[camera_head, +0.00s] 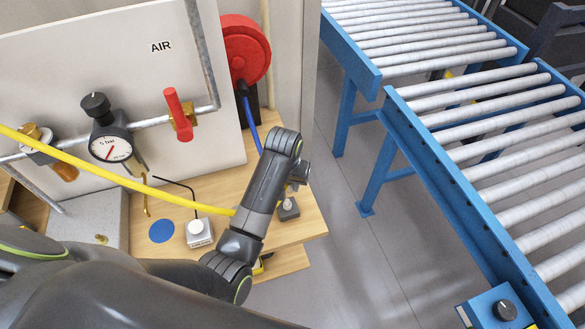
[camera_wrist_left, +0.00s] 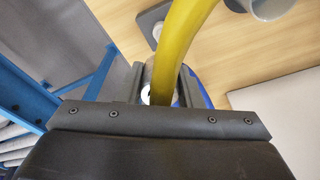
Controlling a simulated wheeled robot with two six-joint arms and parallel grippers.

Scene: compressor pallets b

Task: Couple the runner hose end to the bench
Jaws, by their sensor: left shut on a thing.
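My left gripper (camera_head: 294,184) hangs over the right end of the wooden bench (camera_head: 270,228), just above a small dark block (camera_head: 288,209). In the left wrist view its jaws (camera_wrist_left: 162,88) are shut around the end of the yellow hose (camera_wrist_left: 178,45), where a bit of pale metal shows. A blue part (camera_wrist_left: 197,92) shows beside the right jaw; I cannot tell what it is. In the head view the yellow hose (camera_head: 100,172) runs from the left edge across the panel and passes behind my left arm. The hose end itself is hidden there. My right gripper is out of view.
The AIR panel (camera_head: 135,60) carries a pressure gauge (camera_head: 111,148) and a red-handled valve (camera_head: 179,114). A red reel (camera_head: 245,50) with a blue hose (camera_head: 249,125) stands behind the gripper. A white-topped box (camera_head: 199,232) sits on the bench. Roller conveyors (camera_head: 480,130) stand right, beyond open floor.

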